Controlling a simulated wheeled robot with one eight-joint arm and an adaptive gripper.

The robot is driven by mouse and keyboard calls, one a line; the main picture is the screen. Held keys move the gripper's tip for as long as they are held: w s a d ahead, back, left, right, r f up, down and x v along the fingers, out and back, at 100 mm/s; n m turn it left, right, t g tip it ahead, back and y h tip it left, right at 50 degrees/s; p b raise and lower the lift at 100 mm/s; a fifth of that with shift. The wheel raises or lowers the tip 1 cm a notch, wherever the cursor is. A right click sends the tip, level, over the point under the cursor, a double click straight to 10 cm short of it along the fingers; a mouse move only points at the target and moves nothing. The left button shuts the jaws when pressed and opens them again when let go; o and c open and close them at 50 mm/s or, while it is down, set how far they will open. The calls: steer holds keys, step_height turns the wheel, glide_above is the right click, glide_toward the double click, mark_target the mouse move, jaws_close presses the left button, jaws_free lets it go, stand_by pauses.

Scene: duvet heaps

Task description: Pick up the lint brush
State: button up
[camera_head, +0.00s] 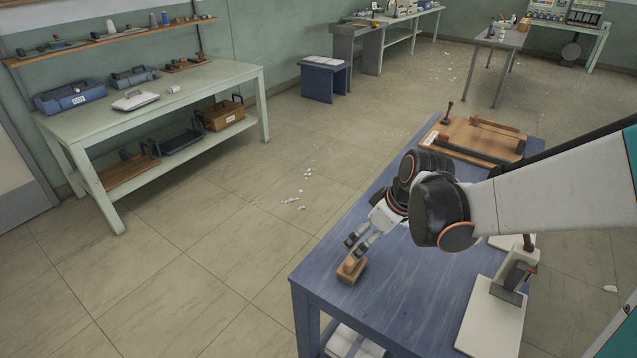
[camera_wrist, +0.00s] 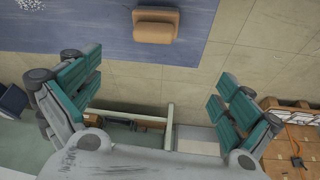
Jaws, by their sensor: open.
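A small tan-brown block-shaped brush (camera_head: 352,268), which I take to be the lint brush, lies near the front left edge of the blue table (camera_head: 395,290). In the wrist view the brush (camera_wrist: 155,26) is at the top, by the table's edge. My gripper (camera_head: 357,244) is just above and behind the brush in the head view. In the wrist view my gripper (camera_wrist: 158,98) has its green-padded fingers wide apart with nothing between them. The brush lies beyond the fingertips, and I see no contact. The underside of the brush is hidden.
On the blue table, a wooden board with dark bars (camera_head: 478,140) lies at the far end. A white-based device (camera_head: 494,318) stands at the right. A pale green workbench (camera_head: 160,98) with cases stands at the left. The floor between is mostly clear, with white scraps (camera_head: 294,203).

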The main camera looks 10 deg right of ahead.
mark_target(347, 263)
steer(key=w+f, duration=0.1)
steer(key=f, duration=0.3)
steer(key=w+a+f+n+b, duration=0.1)
steer(key=w+f, duration=0.1)
steer(key=f, duration=0.2)
steer(key=w+f+n+g+y, duration=0.1)
steer(key=w+f, duration=0.1)
steer(key=f, duration=0.3)
steer(key=shift+w+a+b, duration=0.15)
steer(key=shift+a+b, duration=0.05)
steer(key=shift+b, duration=0.1)
steer(key=b+x, duration=0.2)
steer(key=x, duration=0.3)
steer(key=shift+d+f+b, duration=0.1)
steer(key=shift+f+b, duration=0.05)
steer(key=shift+b, duration=0.15)
steer(key=c, duration=1.2)
